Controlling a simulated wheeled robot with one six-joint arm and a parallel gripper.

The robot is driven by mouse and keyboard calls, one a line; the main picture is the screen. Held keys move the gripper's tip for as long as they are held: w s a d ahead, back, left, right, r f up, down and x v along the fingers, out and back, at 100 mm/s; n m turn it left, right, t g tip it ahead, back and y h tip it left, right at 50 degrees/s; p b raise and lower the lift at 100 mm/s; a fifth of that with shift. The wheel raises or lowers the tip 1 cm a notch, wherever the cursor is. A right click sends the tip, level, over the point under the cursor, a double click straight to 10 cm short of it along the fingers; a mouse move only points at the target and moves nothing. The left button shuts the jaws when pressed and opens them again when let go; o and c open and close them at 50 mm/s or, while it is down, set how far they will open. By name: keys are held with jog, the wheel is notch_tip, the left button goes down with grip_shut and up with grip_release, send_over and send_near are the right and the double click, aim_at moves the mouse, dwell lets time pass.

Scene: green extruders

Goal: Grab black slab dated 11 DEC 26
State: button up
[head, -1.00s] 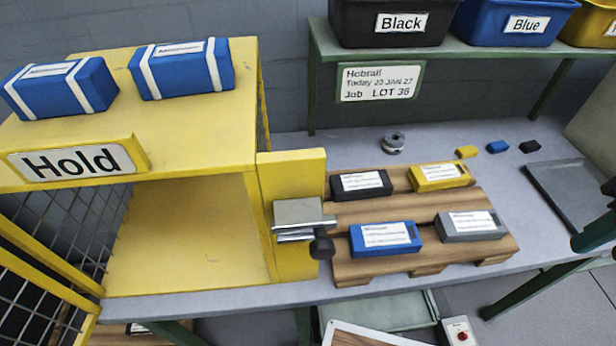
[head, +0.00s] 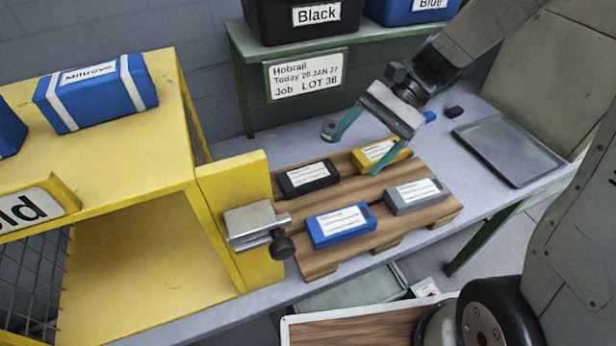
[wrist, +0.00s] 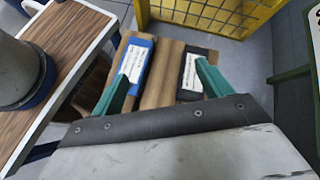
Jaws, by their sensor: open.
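The black slab (head: 308,178) lies flat on the wooden pallet (head: 318,262), at its back left, with a white label whose print is too small to read. It also shows in the wrist view (wrist: 204,54), just beyond one green fingertip. My gripper (head: 355,149) is open and empty, above the back right part of the pallet, to the right of the black slab and over the yellow slab (head: 372,152). In the wrist view my gripper (wrist: 160,85) has its two green fingers spread wide. A blue slab (head: 340,226) and a grey slab (head: 416,196) lie along the pallet's front.
A yellow cage (head: 230,200) with a metal latch (head: 254,226) stands left of the pallet. A grey tray (head: 508,150) lies at the right. Black (head: 280,22) and blue bins stand on the shelf behind. A sign (head: 306,76) hangs below them.

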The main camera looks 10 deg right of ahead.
aim_at(306, 175)
jog(key=w+f+m+y, duration=0.1)
jog(key=w+f, duration=0.1)
jog(key=w+a+f+m+y, duration=0.1)
jog(key=w+f+m, duration=0.1)
jog(key=f, duration=0.1)
jog(key=w+a+f+m+y, duration=0.1)
jog(key=w+f+m, duration=0.1)
jog(key=shift+a+f+y, duration=0.15)
jog(key=shift+a+y, duration=0.05)
jog(key=shift+y, duration=0.1)
jog(key=shift+a+f, duration=0.2)
jog(key=shift+a, duration=0.1)
jog(key=x, duration=0.7)
jog(key=shift+w+f, duration=0.2)
jog(key=shift+f, duration=0.15)
jog(key=c, duration=1.2)
jog(key=shift+r, duration=0.1)
jog(key=shift+c, duration=0.2)
